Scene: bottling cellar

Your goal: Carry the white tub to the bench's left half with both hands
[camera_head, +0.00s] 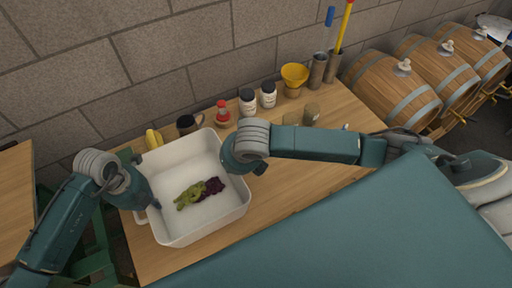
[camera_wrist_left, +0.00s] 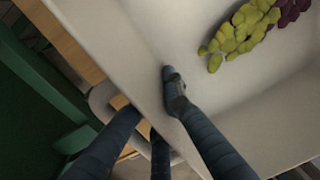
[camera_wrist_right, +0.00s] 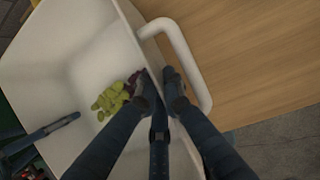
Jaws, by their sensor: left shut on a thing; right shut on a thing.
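The white tub (camera_head: 180,233) is at the left end of the wooden bench (camera_head: 290,185). I cannot tell whether it touches the bench top. It looks about level and holds green grapes (camera_head: 189,196) and dark purple grapes (camera_head: 213,187). My left gripper (camera_head: 152,203) is shut on the tub's left side, with one finger inside the wall, by a handle (camera_wrist_left: 103,98) in the left wrist view. My right gripper (camera_head: 250,170) is shut on the opposite side. In the right wrist view its fingers straddle the rim by the white handle (camera_wrist_right: 189,56).
Along the bench's back stand a yellow item (camera_head: 153,138), a dark mug (camera_head: 187,124), a red-capped bottle (camera_head: 223,113), white jars (camera_head: 247,102) and a yellow funnel (camera_head: 294,75). Bench right of the tub is partly clear.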

